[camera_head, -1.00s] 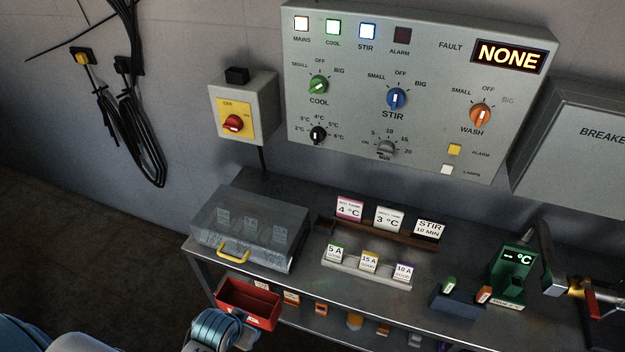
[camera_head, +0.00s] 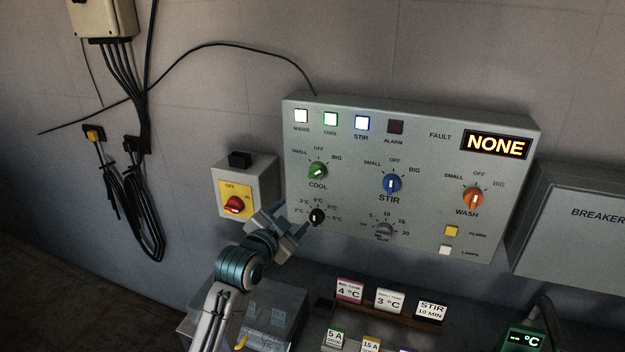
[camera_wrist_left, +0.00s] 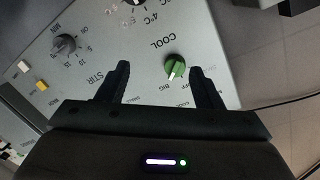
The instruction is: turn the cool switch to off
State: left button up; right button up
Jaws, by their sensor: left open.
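The green cool switch (camera_head: 317,171) is a round knob on the grey control panel, with SMALL to its left, OFF above and BIG to its right. Its white mark tilts up and right, toward BIG. My left gripper (camera_head: 294,217) is open and empty in front of the panel, below and left of the knob in the head view. In the left wrist view, the knob (camera_wrist_left: 175,66) appears between the open fingers (camera_wrist_left: 160,68), nearer the right one, and nothing is gripped. The gap to the panel is hard to judge. My right gripper is out of view.
The black temperature dial (camera_head: 317,216) is just below the cool switch, close to my left gripper. The blue stir switch (camera_head: 392,184) is to the right. Labelled cards (camera_head: 390,298) stand below.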

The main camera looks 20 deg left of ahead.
pick_arm(q)
jog(key=t, duration=0.1)
send_near(313, 175)
jog(key=shift+m, duration=0.3)
jog(key=w+p, duration=0.1)
jog(key=w, duration=0.1)
jog(key=w+p, duration=0.1)
jog(key=w, duration=0.2)
jog(key=w+p, duration=0.1)
jog(key=w, duration=0.2)
jog(key=shift+d, duration=0.4)
jog(key=shift+w+d+f+p, duration=0.1)
jog(key=shift+w+f+p, duration=0.15)
jog(key=shift+w+p, duration=0.4)
jog(key=shift+w, duration=0.15)
jog(key=c, duration=1)
